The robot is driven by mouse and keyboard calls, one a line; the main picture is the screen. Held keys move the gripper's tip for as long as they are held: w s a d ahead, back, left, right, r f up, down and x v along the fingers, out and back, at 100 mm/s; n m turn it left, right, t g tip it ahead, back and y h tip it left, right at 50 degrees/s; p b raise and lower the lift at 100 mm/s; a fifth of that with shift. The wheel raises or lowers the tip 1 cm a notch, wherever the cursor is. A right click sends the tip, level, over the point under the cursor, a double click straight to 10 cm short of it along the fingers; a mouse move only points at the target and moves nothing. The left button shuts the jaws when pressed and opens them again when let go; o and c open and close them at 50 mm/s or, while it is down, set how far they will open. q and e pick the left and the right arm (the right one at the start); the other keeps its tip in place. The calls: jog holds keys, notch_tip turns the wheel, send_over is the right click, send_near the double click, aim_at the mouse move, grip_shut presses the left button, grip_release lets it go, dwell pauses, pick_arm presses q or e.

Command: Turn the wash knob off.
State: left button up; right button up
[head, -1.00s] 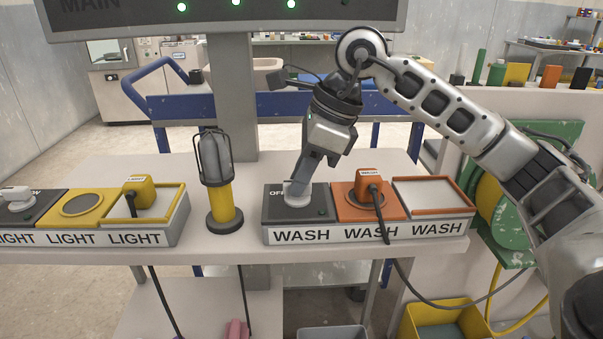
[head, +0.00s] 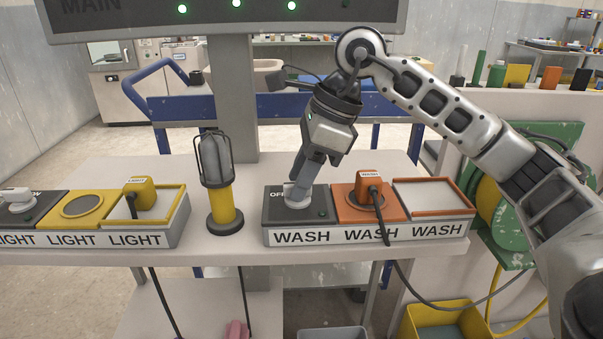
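The wash knob (head: 297,195) is a pale round knob on the dark grey left panel (head: 270,208) of the box labelled WASH. My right gripper (head: 302,183) points down onto it, with the fingertips at the knob's grip. The gripper looks shut on the knob, and its fingers hide most of the grip, so I cannot read its exact angle. The word OFF beside the knob is partly covered. A small dark green lamp (head: 322,214) sits on the same panel. My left gripper is not in view.
An orange plug (head: 369,184) labelled WASH stands in the orange socket right of the knob, its black cable hanging over the front. A caged yellow lamp (head: 217,180) stands to the left, beside the LIGHT box (head: 110,238). A green cable reel (head: 512,225) is at the right.

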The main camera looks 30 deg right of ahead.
pick_arm(q)
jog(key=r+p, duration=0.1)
jog(key=p, duration=0.2)
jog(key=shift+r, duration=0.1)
pick_arm(e)
jog(key=v, duration=1.6)
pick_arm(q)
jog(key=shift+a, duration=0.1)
